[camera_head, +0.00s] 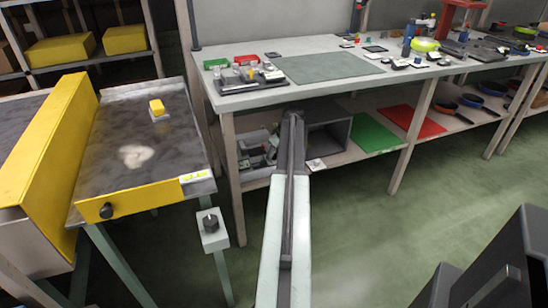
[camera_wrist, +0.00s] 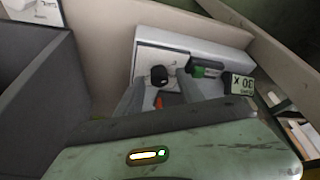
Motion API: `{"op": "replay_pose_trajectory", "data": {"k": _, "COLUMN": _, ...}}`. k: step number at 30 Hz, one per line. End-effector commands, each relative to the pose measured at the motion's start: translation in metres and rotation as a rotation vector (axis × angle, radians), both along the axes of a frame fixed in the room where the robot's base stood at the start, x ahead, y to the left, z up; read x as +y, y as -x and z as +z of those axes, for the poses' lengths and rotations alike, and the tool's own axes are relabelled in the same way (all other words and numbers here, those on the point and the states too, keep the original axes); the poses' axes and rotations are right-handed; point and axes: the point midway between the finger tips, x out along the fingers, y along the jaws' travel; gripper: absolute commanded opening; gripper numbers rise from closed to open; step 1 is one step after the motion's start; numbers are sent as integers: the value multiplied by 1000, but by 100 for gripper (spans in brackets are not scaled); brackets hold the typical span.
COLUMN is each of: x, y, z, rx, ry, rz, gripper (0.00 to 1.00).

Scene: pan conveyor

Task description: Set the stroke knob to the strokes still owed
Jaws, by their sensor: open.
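In the head view, a dark knob (camera_head: 210,224) sits on a small pale box on a post at the conveyor's front right. Another dark round knob (camera_head: 107,210) is on the conveyor's yellow front panel. I cannot tell which is the stroke knob, and no setting is legible. My gripper (camera_wrist: 161,78) is open in the wrist view. Its fingers stand either side of a small black round part (camera_wrist: 158,75) on a white panel; contact is unclear. An orange piece (camera_wrist: 159,102) shows between the fingers. In the head view my arm reaches under the bench, away from both knobs.
Dark and pale walls crowd my gripper. The conveyor (camera_head: 88,160) carries a yellow block (camera_head: 157,106). The bench (camera_head: 250,100) holds several tools.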

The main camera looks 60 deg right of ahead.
Motion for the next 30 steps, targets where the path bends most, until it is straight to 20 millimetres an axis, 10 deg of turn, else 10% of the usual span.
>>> {"op": "replay_pose_trajectory", "data": {"k": 8, "x": 0, "y": -1, "z": -1, "rx": 0, "ry": 0, "rz": 1, "gripper": 45}}
{"op": "replay_pose_trajectory", "data": {"k": 13, "x": 0, "y": -1, "z": -1, "rx": 0, "ry": 0, "rz": 1, "gripper": 0}}
{"op": "replay_pose_trajectory", "data": {"k": 30, "x": 2, "y": -1, "z": -1, "rx": 0, "ry": 2, "rz": -142, "gripper": 0}}
